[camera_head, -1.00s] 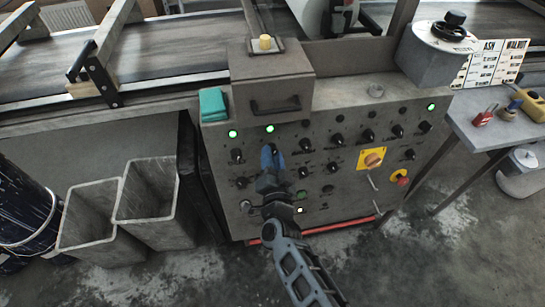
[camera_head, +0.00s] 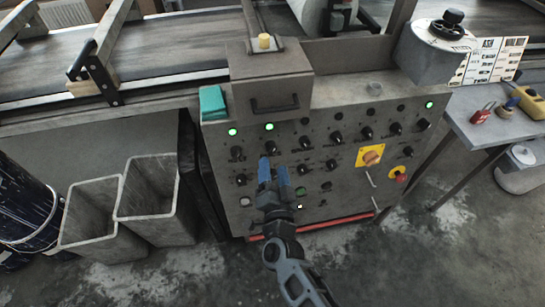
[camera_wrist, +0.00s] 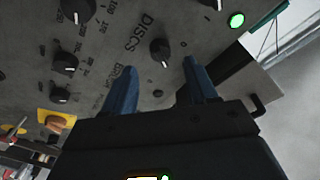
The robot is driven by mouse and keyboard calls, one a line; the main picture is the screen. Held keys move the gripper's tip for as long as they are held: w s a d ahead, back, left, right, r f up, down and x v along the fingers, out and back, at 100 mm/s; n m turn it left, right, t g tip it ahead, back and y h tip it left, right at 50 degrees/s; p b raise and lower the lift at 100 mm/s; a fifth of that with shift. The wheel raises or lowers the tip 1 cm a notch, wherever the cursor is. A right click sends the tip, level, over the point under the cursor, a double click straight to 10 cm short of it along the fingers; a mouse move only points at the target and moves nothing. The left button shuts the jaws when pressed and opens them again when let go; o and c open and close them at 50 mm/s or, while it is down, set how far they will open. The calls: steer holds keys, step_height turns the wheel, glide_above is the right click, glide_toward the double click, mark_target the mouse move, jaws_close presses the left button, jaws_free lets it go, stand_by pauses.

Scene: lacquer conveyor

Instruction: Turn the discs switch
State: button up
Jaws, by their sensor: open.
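The control panel (camera_head: 345,185) fills the middle of the head view. In the wrist view, the printed word DISCS stands beside a black rotary knob (camera_wrist: 160,50) with a pale pointer mark. This knob lies just past my fingertips, roughly between them in the picture. My gripper (camera_head: 273,165) is in front of the panel's left half, its two blue fingers apart and nothing between them. They also show in the wrist view (camera_wrist: 158,72). Contact with the panel cannot be told. In the head view, my gripper hides part of the lower knob rows.
Several similar black knobs crowd around, such as one beside the label (camera_wrist: 78,8). A yellow-plated rotary switch (camera_head: 370,156) and a red stop button (camera_head: 401,177) sit at right. A box with a handle (camera_head: 270,80) juts out above. Grey bins (camera_head: 150,200) stand left.

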steer(key=shift+s+d, duration=0.15)
steer(key=shift+s, duration=0.55)
steer(key=shift+s+d, duration=0.15)
steer(key=shift+s, duration=0.55)
steer(key=s+d+r+n, duration=0.3)
steer(key=s+d+n, duration=0.1)
steer(key=s+d, duration=1.45)
steer(key=s+d+r+n+g+h, duration=0.1)
steer(key=s+d+r, duration=0.1)
steer(key=s+r, duration=0.6)
steer(key=s+d+r+n+g+h, duration=0.1)
steer(key=s+d+r+g+h, duration=0.1)
steer(key=s+r, duration=0.7)
steer(key=s+d, duration=0.1)
steer(key=s, duration=0.2)
steer(key=shift+d+r+n, duration=0.25)
steer(key=shift+d+n, duration=0.05)
steer(key=shift+d, duration=0.05)
